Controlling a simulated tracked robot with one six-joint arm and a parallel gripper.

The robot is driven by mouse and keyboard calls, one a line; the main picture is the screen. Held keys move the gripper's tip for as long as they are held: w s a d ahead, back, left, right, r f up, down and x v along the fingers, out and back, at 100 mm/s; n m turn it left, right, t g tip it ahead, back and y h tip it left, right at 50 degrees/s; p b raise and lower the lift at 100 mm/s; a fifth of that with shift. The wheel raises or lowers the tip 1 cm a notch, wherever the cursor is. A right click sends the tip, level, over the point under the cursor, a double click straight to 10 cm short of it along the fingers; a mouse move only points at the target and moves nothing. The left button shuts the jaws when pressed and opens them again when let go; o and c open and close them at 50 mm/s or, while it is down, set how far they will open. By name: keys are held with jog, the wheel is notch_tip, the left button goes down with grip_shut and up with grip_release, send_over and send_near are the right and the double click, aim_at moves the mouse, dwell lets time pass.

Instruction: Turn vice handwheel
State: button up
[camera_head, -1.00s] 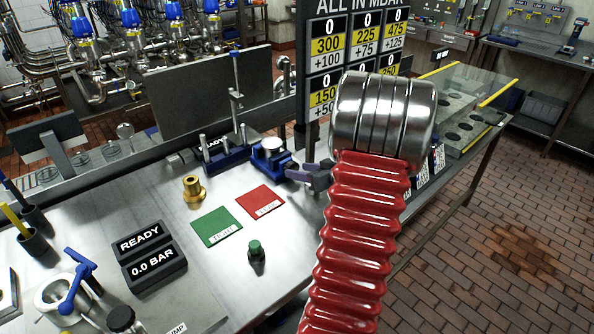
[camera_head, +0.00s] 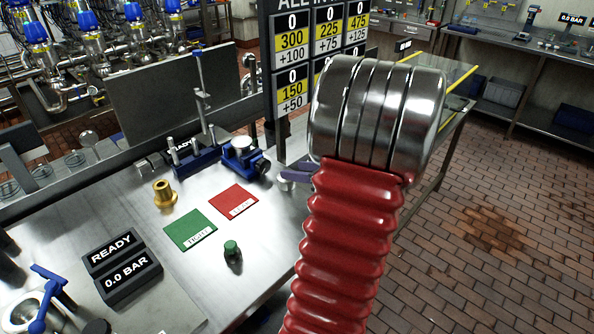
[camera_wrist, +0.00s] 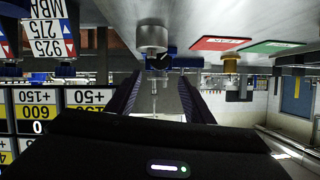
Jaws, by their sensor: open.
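The blue vice (camera_head: 243,156) stands on the steel bench in the head view, with a silver round top and a dark handwheel (camera_head: 263,166) on its right side. My gripper (camera_head: 295,173) shows as purple fingers just right of the handwheel, partly hidden behind my red arm. In the wrist view, which is upside down, my gripper (camera_wrist: 160,80) is open with one finger on each side. A silver cylinder of the vice (camera_wrist: 152,38) and a dark round part, likely the handwheel (camera_wrist: 160,62), lie ahead between the fingers. Contact cannot be told.
A red mat (camera_head: 234,202), a green mat (camera_head: 190,230), a brass fitting (camera_head: 165,194) and a green knob (camera_head: 232,252) are on the bench near the vice. The floor at right is open.

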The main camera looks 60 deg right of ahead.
aim_at(264, 167)
jog(key=a+n+h, duration=0.1)
jog(key=a, duration=0.1)
jog(key=w+a+n+h, duration=0.1)
jog(key=a, duration=0.1)
jog(key=w+a+n+h, duration=0.1)
jog(key=a, duration=0.1)
jog(key=shift+f+n, duration=0.15)
jog(key=shift+n, duration=0.25)
jog(key=shift+s+d+f+n+h, duration=0.1)
jog(key=shift+s+f+n+h, duration=0.35)
jog(key=shift+n+h, duration=0.2)
jog(key=shift+s+d+n+h, duration=0.2)
jog(key=shift+s+n+h, duration=0.1)
jog(key=shift+n, duration=0.75)
jog(key=x, duration=1.4)
jog(key=shift+s+f, duration=0.1)
jog(key=shift+f, duration=0.2)
jog(key=shift+c, duration=0.2)
